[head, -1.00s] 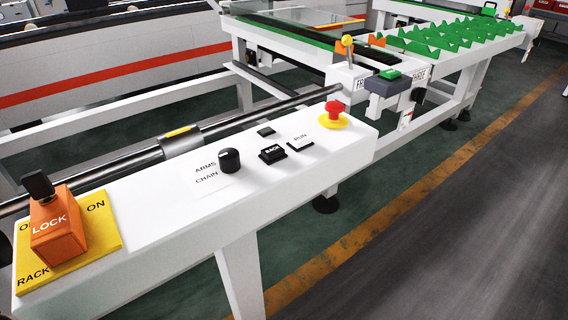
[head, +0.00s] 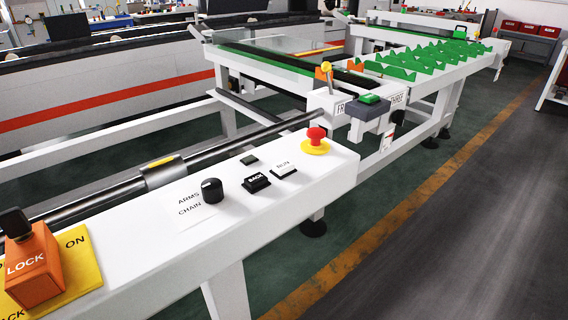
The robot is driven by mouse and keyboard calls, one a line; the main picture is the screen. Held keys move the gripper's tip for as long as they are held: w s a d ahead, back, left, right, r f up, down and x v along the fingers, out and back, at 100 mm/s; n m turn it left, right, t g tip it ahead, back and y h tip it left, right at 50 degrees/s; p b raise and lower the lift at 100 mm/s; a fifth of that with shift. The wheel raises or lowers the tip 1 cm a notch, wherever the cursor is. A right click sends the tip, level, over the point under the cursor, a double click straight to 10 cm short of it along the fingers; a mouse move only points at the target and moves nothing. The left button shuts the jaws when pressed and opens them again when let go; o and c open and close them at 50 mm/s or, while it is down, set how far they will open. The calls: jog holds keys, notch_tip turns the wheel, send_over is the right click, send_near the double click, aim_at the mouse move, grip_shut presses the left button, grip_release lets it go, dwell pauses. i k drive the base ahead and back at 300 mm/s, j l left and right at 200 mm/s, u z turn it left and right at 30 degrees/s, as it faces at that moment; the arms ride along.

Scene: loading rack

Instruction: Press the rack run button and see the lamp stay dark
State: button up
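The white run button (head: 283,170), labelled RUN, sits on the white control beam (head: 140,245) in the head view. A small dark square (head: 249,160) sits behind the BACK button and looks unlit; it may be the lamp. The black BACK button (head: 256,183) is just left of the run button. A black selector knob (head: 212,191) stands by the ARMS and CHAIN label. My gripper is not in this view.
An orange LOCK block (head: 33,265) with a black key-like top stands on a yellow plate. A red emergency stop (head: 316,137) on a yellow base is near the beam's end. A green-topped grey box (head: 369,106) lies beyond. The floor at right is clear.

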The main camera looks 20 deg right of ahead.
aim_at(282, 168)
jog(key=z, duration=1.5)
jog(key=k+j, duration=0.15)
jog(key=k, duration=0.25)
jog(key=k+j+z, duration=0.1)
jog(key=k, duration=0.3)
jog(key=i+j, duration=0.15)
jog(key=j, duration=0.15)
jog(key=i+j, duration=0.15)
jog(key=j, duration=0.2)
